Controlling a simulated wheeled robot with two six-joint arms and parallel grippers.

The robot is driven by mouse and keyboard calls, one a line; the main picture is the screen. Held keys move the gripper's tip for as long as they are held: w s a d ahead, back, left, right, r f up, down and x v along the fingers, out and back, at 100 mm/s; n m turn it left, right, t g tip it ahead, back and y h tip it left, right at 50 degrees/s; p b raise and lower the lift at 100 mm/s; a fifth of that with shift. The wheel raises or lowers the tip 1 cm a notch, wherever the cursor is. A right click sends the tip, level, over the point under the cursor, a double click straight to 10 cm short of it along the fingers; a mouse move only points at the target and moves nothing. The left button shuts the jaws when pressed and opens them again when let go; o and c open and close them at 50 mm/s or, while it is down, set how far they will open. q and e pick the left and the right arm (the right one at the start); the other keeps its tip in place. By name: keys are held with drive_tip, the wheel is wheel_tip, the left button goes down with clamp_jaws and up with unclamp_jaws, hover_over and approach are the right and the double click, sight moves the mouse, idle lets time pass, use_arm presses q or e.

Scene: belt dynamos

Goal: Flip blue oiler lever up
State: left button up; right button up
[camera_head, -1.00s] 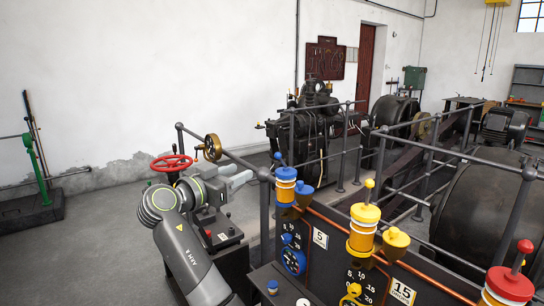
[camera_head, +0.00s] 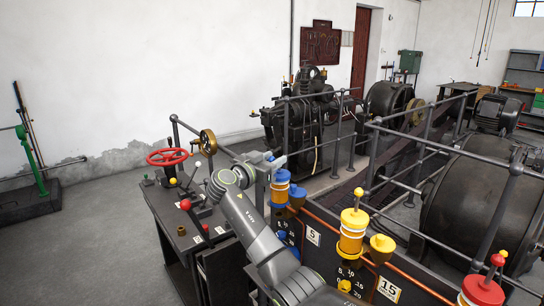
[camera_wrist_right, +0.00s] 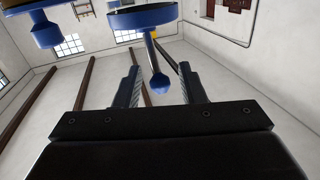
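The blue oiler (camera_head: 281,188) is a banded cylinder with a blue top, standing on the panel rail left of the yellow one. Its blue top (camera_wrist_right: 143,18) shows in the right wrist view, with a thin blue lever (camera_wrist_right: 151,55) ending in a ball. My right gripper (camera_head: 274,161) is at the oiler's top and hides the lever in the head view. In the right wrist view this gripper (camera_wrist_right: 160,88) is open, with the lever's ball between its fingers. I cannot tell whether they touch. My left gripper is not in view.
A yellow oiler (camera_head: 353,230) and a red oiler (camera_head: 482,290) stand further right along the panel. A console with a red handwheel (camera_head: 167,156) and levers is to the left. Metal railings (camera_head: 420,142) and black machines (camera_head: 478,205) lie behind.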

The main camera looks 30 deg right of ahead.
drive_tip(key=shift+c, duration=0.4)
clamp_jaws()
drive_tip(key=shift+d+r, duration=0.1)
drive_tip(key=shift+r, duration=0.05)
drive_tip(key=y, duration=0.1)
drive_tip(key=d+y, duration=0.1)
drive_tip(key=shift+r+m+g+y, duration=0.3)
drive_tip(key=shift+r+m, duration=0.05)
drive_tip(key=shift+m, duration=0.05)
drive_tip(key=y, duration=0.1)
drive_tip(key=d+y, duration=0.1)
drive_tip(key=shift+w+d+r+m+g+y, duration=0.1)
drive_tip(key=shift+r+m+g+y, duration=0.05)
drive_tip(key=shift+m+g+y, duration=0.2)
drive_tip(key=shift+d+g+y+p, duration=0.3)
drive_tip(key=shift+y+p, duration=0.25)
drive_tip(key=shift+y, duration=0.3)
